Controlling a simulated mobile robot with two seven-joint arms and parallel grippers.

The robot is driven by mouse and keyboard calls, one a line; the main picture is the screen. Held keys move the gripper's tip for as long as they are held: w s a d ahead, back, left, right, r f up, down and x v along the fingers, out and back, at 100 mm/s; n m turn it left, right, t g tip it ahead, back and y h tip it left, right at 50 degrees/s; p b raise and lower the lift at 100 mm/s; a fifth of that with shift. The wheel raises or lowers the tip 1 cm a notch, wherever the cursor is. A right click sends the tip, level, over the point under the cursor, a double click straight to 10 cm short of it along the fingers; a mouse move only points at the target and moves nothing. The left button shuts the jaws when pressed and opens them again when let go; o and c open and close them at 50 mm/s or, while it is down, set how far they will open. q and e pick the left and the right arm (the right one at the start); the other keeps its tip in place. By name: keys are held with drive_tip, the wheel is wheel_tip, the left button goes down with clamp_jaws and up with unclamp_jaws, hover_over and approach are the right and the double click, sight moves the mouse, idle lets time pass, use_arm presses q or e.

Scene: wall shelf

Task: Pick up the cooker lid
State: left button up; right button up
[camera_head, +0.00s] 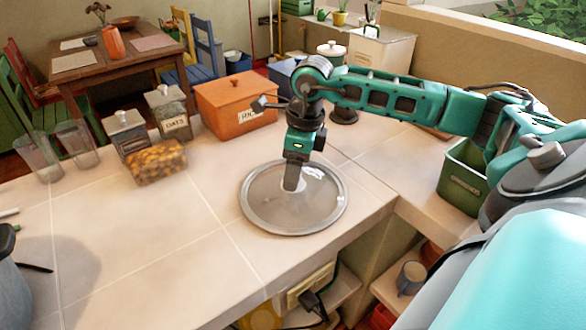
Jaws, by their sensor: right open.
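The cooker lid (267,211) is a round, see-through disc with a grey metal rim. It lies flat on the tiled counter, near the corner edge. My right gripper (293,186) points straight down over the lid's middle, with its arm coming in from the right. The fingers are around or right at the lid's centre, where a knob would be; the gripper hides that part, so contact cannot be made out. The right gripper is open. My left gripper is not in view.
An orange bin (236,104), an oats canister (169,112), another canister (126,132) and a pack of yellowish food (156,163) stand behind and left. A green container (463,178) stands right. The counter (150,240) left of the lid is clear.

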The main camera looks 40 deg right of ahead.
drive_tip(key=shift+f, duration=0.25)
clamp_jaws()
idle(0.5)
drive_tip(key=shift+w+r, duration=0.1)
